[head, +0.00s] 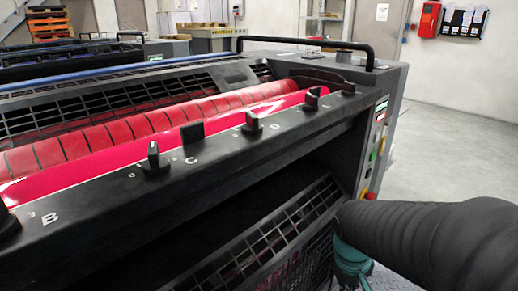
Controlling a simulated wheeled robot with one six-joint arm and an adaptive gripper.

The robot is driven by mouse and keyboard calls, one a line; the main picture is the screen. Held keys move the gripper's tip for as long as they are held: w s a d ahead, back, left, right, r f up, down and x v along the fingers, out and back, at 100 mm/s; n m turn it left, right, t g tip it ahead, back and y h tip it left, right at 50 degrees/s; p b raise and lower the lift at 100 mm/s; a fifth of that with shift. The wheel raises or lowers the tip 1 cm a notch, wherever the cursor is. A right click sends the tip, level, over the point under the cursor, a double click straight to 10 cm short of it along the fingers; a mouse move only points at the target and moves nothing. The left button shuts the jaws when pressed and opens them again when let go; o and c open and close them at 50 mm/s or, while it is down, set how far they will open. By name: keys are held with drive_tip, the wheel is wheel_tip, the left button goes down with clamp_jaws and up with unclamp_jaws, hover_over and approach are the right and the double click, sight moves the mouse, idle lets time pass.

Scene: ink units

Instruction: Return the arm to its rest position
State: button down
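My arm enters from the right edge of the head view as a thick dark sleeve, with a teal joint showing below its end. It lies in front of the lower right part of the ink unit. My gripper is not in view, so I cannot see its fingers or whether it holds anything. The ink unit (330,118) is a dark grey machine with red rollers (130,140) and several black knobs along its front bar.
A black handrail (305,41) runs along the machine's top. A control panel (378,140) with coloured buttons is on its right end, close to my arm. A black mesh guard (275,235) sits below the bar. The pale floor (455,145) at the right is clear.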

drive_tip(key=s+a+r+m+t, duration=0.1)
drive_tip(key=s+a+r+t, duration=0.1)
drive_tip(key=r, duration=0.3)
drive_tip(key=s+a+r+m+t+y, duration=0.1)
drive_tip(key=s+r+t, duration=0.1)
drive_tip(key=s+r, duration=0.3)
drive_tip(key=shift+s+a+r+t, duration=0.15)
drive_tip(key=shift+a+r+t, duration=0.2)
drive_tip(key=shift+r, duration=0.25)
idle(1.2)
